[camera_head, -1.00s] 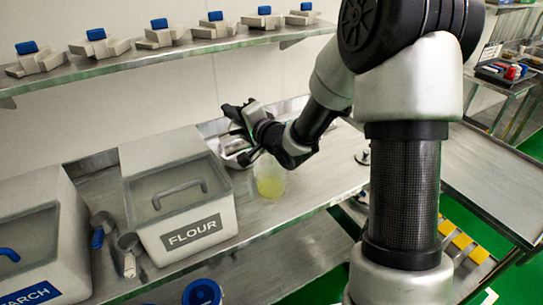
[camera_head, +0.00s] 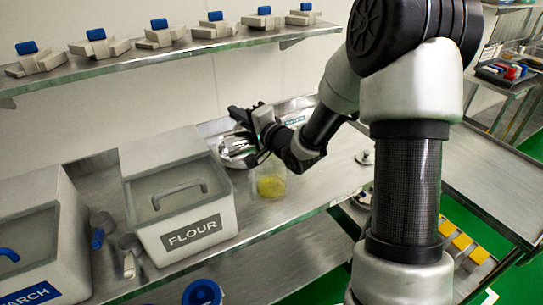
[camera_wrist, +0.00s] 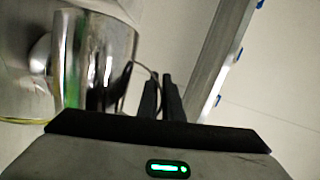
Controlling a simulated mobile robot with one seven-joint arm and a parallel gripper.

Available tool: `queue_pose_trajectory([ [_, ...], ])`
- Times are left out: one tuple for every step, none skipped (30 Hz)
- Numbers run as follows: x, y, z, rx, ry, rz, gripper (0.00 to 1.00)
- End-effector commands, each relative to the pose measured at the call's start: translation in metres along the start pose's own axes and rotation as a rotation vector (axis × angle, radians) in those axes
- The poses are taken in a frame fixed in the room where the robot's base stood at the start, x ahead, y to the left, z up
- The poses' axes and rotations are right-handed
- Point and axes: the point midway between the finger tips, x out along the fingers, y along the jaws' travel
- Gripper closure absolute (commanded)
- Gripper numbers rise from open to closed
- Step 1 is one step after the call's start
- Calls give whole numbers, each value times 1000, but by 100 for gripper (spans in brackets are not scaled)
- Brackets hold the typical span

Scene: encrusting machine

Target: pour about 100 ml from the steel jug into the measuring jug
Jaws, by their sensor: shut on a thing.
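The steel jug (camera_head: 236,150) shows shiny behind the flour bin, partly hidden by my gripper. In the wrist view the jug (camera_wrist: 92,60) is large and tilted in the picture, beside my fingers. My gripper (camera_wrist: 164,95) is shut on the jug's thin handle, and its fingers lie close together. The clear measuring jug (camera_head: 270,184) stands on the steel table, just right of the flour bin. It has yellow liquid in its lower part. I cannot tell whether liquid is flowing.
The white flour bin (camera_head: 180,195) stands close left of the measuring jug, with a starch bin (camera_head: 40,240) farther left. A wall shelf (camera_head: 150,52) with several blue-handled pieces runs above. The table (camera_head: 320,172) is mostly clear to the right.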

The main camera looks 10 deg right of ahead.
Motion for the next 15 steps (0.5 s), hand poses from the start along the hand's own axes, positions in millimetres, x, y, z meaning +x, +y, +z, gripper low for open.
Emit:
queue_pose_trajectory([
  [0,-2,-1,4,1,-4,100],
  [0,-2,-1,7,1,-5,100],
  [0,-2,-2,10,1,-6,100],
  [0,-2,-2,13,1,-7,100],
  [-1,-2,-2,15,1,-8,100],
  [0,-2,-2,19,0,-9,100],
  [-1,-2,-3,22,0,-10,100],
  [-1,-3,-3,24,0,-11,100],
  [-1,-3,-3,27,0,-13,100],
  [-1,-3,-3,30,0,-14,100],
  [-1,-3,-3,29,0,-14,100],
  [0,-1,0,17,-2,-10,100],
  [2,1,4,-7,-4,-2,100],
  [4,-8,10,-40,-7,7,100],
  [8,-21,20,-87,-7,23,100],
])
